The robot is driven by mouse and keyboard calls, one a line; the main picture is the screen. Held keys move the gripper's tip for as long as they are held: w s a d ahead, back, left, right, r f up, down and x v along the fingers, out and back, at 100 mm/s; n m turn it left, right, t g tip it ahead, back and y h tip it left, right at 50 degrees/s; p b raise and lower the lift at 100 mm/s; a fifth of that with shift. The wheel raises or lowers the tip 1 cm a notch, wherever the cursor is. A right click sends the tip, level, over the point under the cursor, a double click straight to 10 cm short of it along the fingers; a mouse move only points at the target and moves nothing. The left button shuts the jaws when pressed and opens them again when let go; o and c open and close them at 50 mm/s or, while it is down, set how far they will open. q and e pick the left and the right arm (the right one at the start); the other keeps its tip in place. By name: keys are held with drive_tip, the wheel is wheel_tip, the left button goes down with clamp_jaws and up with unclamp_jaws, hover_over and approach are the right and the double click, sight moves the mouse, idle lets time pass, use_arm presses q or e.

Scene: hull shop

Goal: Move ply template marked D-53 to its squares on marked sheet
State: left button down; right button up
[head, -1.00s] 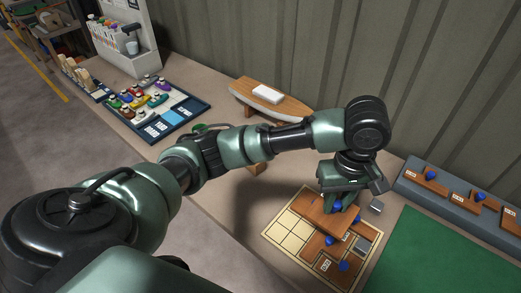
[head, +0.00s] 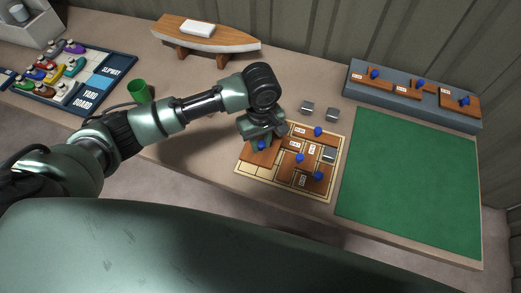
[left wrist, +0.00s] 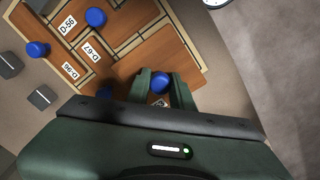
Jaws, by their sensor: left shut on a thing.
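My left gripper (head: 262,140) is shut on the blue knob (left wrist: 162,83) of a brown ply template (head: 258,154), which also shows in the left wrist view (left wrist: 168,52). Its label is mostly hidden by the gripper, so I cannot read its mark. The template lies flat over the left part of the marked sheet (head: 240,170); I cannot tell whether it touches the sheet. Bare squares show along the sheet's near left edge. Other templates with blue knobs lie on the sheet, among them D-56 (left wrist: 72,15) and D-67 (left wrist: 98,60). My right gripper is not in view.
Grey blocks (head: 307,107) (head: 333,114) sit behind the sheet and another (head: 328,153) on it. A green mat (head: 410,185) lies to the right. A grey rack (head: 420,88) holds more templates. A half-hull model (head: 205,35) and green cup (head: 139,91) stand left.

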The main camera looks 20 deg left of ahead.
sight(261, 149)
use_arm(q)
drive_tip(key=shift+d+f, duration=0.1)
drive_tip(key=shift+f, duration=0.65)
wheel_tip(261, 149, down, 4)
drive_tip(key=shift+f, duration=0.1)
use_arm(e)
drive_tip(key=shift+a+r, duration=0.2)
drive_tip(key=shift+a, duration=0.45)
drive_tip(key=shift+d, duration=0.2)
use_arm(q)
drive_tip(key=c, duration=1.2)
unclamp_jaws()
drive_tip(key=shift+c, duration=0.2)
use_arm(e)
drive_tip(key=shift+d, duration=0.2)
use_arm(q)
wheel_tip(261, 149, up, 12)
drive_tip(key=shift+r, duration=0.15)
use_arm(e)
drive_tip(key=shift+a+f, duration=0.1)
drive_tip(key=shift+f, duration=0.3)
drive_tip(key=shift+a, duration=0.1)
